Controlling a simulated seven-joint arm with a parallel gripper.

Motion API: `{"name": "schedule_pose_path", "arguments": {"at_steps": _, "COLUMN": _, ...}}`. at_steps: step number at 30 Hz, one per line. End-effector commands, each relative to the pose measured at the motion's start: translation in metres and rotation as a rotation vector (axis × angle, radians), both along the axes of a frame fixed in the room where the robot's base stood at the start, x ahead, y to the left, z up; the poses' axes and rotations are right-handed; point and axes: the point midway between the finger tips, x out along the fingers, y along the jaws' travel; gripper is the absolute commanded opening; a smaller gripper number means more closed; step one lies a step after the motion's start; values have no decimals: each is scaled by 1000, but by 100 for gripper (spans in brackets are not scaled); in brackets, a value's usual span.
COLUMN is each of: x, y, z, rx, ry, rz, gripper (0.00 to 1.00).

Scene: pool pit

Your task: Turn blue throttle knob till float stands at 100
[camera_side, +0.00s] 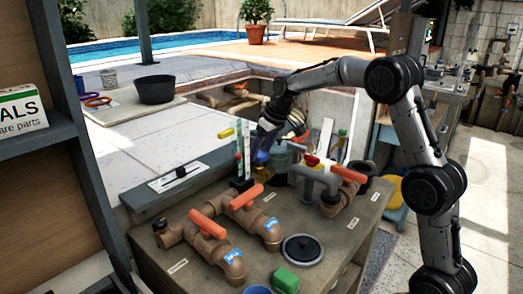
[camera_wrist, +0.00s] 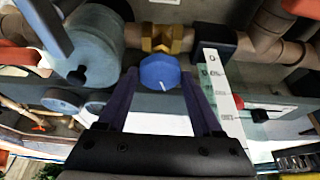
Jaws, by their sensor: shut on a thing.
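The blue throttle knob (camera_wrist: 160,72) has a white pointer line and sits on a brass valve body (camera_wrist: 165,38). My gripper (camera_wrist: 157,80) has one finger on either side of the knob and is shut on it. In the side view my gripper (camera_side: 264,146) reaches down behind the pipes to the knob, which is mostly hidden there. A white scale strip (camera_wrist: 223,95) with dark marks stands right of the knob in the wrist view. The clear flow tube (camera_side: 245,148) shows in the side view; I cannot make out the float or its reading.
Brown pipes with orange-handled valves (camera_side: 208,224) stand on the bench front. A grey pipe with a red-handled valve (camera_side: 318,172) is close on the right. A grey-green canister (camera_wrist: 88,45) is close left of my fingers.

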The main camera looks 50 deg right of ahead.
Motion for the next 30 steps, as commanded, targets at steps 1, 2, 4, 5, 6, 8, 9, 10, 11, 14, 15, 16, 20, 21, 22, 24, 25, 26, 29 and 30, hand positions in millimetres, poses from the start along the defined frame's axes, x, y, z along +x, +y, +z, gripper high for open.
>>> {"name": "schedule_pose_path", "arguments": {"at_steps": 1, "x": 0, "y": 1, "z": 0, "rx": -1, "ry": 1, "rz": -27, "gripper": 11}}
{"name": "schedule_pose_path", "arguments": {"at_steps": 2, "x": 0, "y": 1, "z": 0, "rx": -2, "ry": 1, "rz": -48, "gripper": 11}}
{"name": "schedule_pose_path", "arguments": {"at_steps": 4, "x": 0, "y": 2, "z": 1, "rx": -2, "ry": 0, "rz": -96, "gripper": 11}}
{"name": "schedule_pose_path", "arguments": {"at_steps": 5, "x": 0, "y": 2, "z": 1, "rx": -1, "ry": 0, "rz": -117, "gripper": 11}}
{"name": "schedule_pose_path", "arguments": {"at_steps": 6, "x": 0, "y": 2, "z": 0, "rx": -2, "ry": 1, "rz": -142, "gripper": 11}}
{"name": "schedule_pose_path", "arguments": {"at_steps": 8, "x": 0, "y": 2, "z": 0, "rx": -1, "ry": 0, "rz": -176, "gripper": 11}}
{"name": "schedule_pose_path", "arguments": {"at_steps": 9, "x": 0, "y": 2, "z": 1, "rx": -2, "ry": 0, "rz": -194, "gripper": 11}}
{"name": "schedule_pose_path", "arguments": {"at_steps": 10, "x": 0, "y": 2, "z": 1, "rx": -1, "ry": 0, "rz": -207, "gripper": 11}}
{"name": "schedule_pose_path", "arguments": {"at_steps": 11, "x": 0, "y": 2, "z": 1, "rx": 0, "ry": -1, "rz": -217, "gripper": 11}}
{"name": "schedule_pose_path", "arguments": {"at_steps": 14, "x": 0, "y": 2, "z": 1, "rx": -1, "ry": -1, "rz": -235, "gripper": 11}}
{"name": "schedule_pose_path", "arguments": {"at_steps": 15, "x": 0, "y": 2, "z": 1, "rx": -1, "ry": -1, "rz": -238, "gripper": 11}}
{"name": "schedule_pose_path", "arguments": {"at_steps": 16, "x": 0, "y": 2, "z": 1, "rx": -1, "ry": -1, "rz": -239, "gripper": 11}}
{"name": "schedule_pose_path", "arguments": {"at_steps": 20, "x": 0, "y": 2, "z": 1, "rx": -1, "ry": -2, "rz": -239, "gripper": 11}}
{"name": "schedule_pose_path", "arguments": {"at_steps": 21, "x": 0, "y": 2, "z": 1, "rx": -1, "ry": -2, "rz": -239, "gripper": 11}}
{"name": "schedule_pose_path", "arguments": {"at_steps": 22, "x": 0, "y": 2, "z": 1, "rx": 0, "ry": -2, "rz": -238, "gripper": 11}}
{"name": "schedule_pose_path", "arguments": {"at_steps": 24, "x": 0, "y": 2, "z": 1, "rx": 0, "ry": -2, "rz": -238, "gripper": 74}}
{"name": "schedule_pose_path", "arguments": {"at_steps": 25, "x": 0, "y": 2, "z": 1, "rx": 0, "ry": -2, "rz": -238, "gripper": 79}}
{"name": "schedule_pose_path", "arguments": {"at_steps": 26, "x": 0, "y": 2, "z": 1, "rx": 0, "ry": -2, "rz": -238, "gripper": 85}}
{"name": "schedule_pose_path", "arguments": {"at_steps": 29, "x": 0, "y": 2, "z": 1, "rx": 0, "ry": -1, "rz": -238, "gripper": 96}}
{"name": "schedule_pose_path", "arguments": {"at_steps": 30, "x": 0, "y": 2, "z": 1, "rx": 0, "ry": -1, "rz": -238, "gripper": 96}}
